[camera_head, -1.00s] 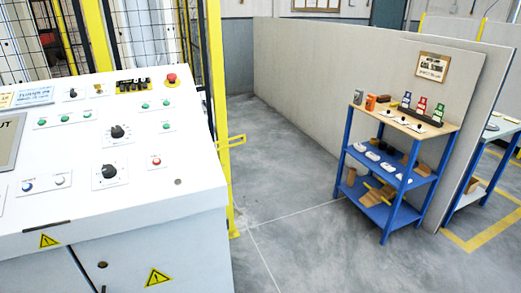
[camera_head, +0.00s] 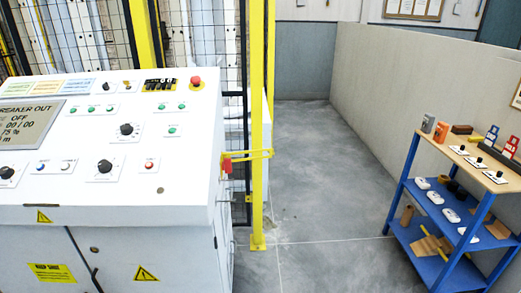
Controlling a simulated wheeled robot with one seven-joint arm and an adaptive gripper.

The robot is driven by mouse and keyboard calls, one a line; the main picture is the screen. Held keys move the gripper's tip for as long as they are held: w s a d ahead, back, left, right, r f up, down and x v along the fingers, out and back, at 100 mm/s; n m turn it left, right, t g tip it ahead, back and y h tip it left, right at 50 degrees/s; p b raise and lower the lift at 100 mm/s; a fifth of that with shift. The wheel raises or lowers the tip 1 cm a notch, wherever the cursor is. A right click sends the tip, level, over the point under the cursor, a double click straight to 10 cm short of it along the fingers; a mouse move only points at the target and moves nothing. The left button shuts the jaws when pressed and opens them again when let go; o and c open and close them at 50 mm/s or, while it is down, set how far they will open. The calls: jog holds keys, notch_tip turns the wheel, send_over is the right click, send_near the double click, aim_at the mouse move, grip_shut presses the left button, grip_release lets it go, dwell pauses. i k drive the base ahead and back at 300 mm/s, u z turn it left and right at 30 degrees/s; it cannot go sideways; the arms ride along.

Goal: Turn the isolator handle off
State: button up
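A white control console (camera_head: 190,110) fills the left of the head view. A small red part (camera_head: 227,165) shows at the console's right side, by a yellow bar (camera_head: 248,155); it may be the isolator handle, but it is too small to tell its position. Black rotary knobs (camera_head: 126,129) and a red mushroom button (camera_head: 196,82) sit on the sloped panel. The screen (camera_head: 32,121) reads "BREAKER OUT" and "OFF". My gripper is not in view.
A yellow post (camera_head: 257,120) and mesh fence stand right behind the console. A blue shelf unit (camera_head: 408,185) with small devices stands at the right, before a grey partition (camera_head: 400,80). Grey floor (camera_head: 320,190) between them is clear.

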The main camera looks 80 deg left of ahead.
aim_at(226, 164)
jog(key=i, duration=0.75)
jog(key=u, duration=3.2)
jog(key=k, duration=0.5)
jog(key=z, duration=0.4)
jog(key=i, duration=1.1)
jog(key=u, duration=0.95)
